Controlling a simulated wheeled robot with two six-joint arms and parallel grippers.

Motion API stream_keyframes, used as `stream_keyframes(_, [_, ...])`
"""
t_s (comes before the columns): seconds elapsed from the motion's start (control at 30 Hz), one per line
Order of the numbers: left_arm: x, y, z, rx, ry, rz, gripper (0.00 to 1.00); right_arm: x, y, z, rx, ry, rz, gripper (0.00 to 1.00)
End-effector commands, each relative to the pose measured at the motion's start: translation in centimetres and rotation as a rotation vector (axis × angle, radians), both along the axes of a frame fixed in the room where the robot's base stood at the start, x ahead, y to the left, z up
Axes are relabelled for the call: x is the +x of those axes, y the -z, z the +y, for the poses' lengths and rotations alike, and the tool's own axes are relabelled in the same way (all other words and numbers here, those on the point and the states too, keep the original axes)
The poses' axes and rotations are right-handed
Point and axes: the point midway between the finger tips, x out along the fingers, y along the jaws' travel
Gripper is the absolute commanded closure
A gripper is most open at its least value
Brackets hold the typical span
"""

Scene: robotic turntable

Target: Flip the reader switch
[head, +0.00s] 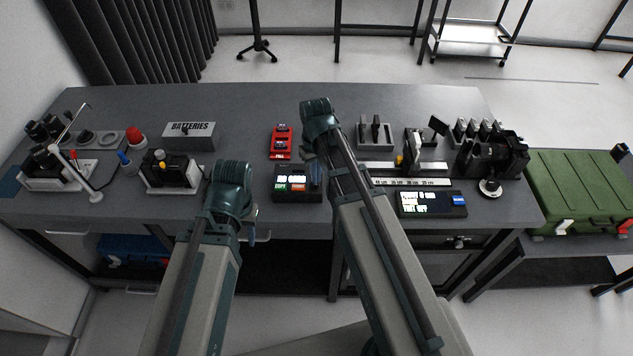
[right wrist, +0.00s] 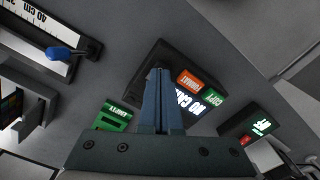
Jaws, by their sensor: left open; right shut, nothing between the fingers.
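The reader (head: 297,184) is a dark box with a lit screen and green and red buttons, near the desk's front edge. In the right wrist view the reader (right wrist: 205,92) shows a green COPY key and an orange FORMAT key. My right gripper (head: 316,172) is at the reader's right end. In its wrist view the blue fingers (right wrist: 160,75) are together, empty, and overlap part of the reader; I cannot tell if they touch it. I cannot make out the switch. My left gripper (head: 251,238) is open, in front of the desk edge; its fingertips are barely visible.
A red FULL tray (head: 281,142) stands behind the reader. A green EMPTY tray (right wrist: 112,117) shows in the right wrist view. A ruled rail (head: 410,182) and a lit display box (head: 430,204) stand to the right. A BATTERIES box (head: 189,136) is at back left.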

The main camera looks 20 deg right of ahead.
Motion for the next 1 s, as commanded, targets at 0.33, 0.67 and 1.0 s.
stream_keyframes(0.33, [0.0,0.6,0.0,0.000,0.000,0.000,0.57,0.0,0.6,0.0,0.000,0.000,0.000,1.00])
stream_keyframes(0.67, [0.0,1.1,0.0,0.000,0.000,0.000,0.57,0.0,1.0,0.0,0.000,0.000,0.000,1.00])
stream_keyframes(1.0, [0.0,0.9,0.0,0.000,0.000,0.000,0.57,0.0,0.9,0.0,0.000,0.000,0.000,1.00])
